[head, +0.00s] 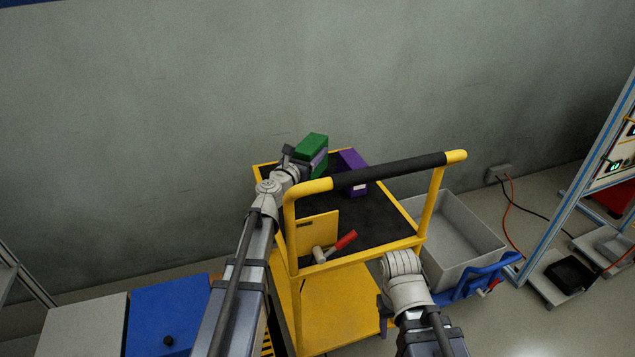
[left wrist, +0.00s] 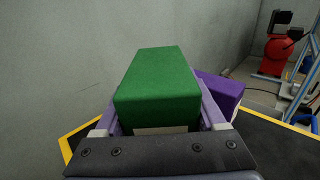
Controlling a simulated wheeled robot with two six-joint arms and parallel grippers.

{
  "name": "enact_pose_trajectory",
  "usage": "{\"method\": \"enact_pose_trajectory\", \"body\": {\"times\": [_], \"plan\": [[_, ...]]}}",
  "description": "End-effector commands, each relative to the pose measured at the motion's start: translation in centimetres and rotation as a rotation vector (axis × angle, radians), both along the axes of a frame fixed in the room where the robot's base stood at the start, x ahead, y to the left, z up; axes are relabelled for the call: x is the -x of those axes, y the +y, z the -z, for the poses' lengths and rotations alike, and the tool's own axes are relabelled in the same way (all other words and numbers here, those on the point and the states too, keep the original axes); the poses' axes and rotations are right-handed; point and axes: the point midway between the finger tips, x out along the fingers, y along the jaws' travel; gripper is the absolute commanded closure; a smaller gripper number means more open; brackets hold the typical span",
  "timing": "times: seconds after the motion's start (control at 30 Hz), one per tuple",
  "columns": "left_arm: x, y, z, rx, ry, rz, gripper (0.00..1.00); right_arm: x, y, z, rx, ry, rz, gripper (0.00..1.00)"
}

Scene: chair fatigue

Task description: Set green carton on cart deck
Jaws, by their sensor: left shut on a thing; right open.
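The green carton (head: 312,146) is in my left gripper (head: 304,158), over the far part of the cart deck (head: 380,222). In the left wrist view the green carton (left wrist: 158,88) sits between the two fingers of my left gripper (left wrist: 160,118), which is shut on it. Its underside is hidden, so I cannot tell whether it touches the deck. The cart is yellow with a black deck. My right gripper (head: 388,310) is beside the cart's near right side, lower than the deck; its fingers are mostly hidden by my wrist.
A purple box (head: 353,172) stands on the deck just right of the carton; it also shows in the left wrist view (left wrist: 222,92). A yellow box (head: 317,234) and a red-handled tool (head: 340,243) are nearer. The cart's handle (head: 390,171) arches above. A grey bin (head: 455,240) stands right.

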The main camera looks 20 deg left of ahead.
Motion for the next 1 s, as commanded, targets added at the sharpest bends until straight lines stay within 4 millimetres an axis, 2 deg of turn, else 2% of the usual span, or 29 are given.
{"method": "enact_pose_trajectory", "body": {"times": [0.03,0.2,0.5,0.83,1.0], "plan": [[0.0,0.0,1.6,0.000,0.000,0.000,1.00,0.0,0.0,1.6,0.001,0.000,-0.001,0.50],[0.0,0.0,4.1,0.000,0.000,0.000,1.00,-0.1,0.0,4.1,0.001,-0.001,-0.004,0.50],[0.0,0.0,4.7,0.000,0.000,0.000,1.00,-0.1,0.0,4.7,0.000,-0.001,-0.007,0.50],[0.0,0.0,8.3,0.000,0.000,0.000,1.00,-0.1,0.1,8.4,-0.004,-0.001,-0.013,0.50],[0.0,0.0,8.2,0.000,0.000,0.000,1.00,-0.1,0.1,8.2,-0.006,-0.002,-0.014,0.50]]}}
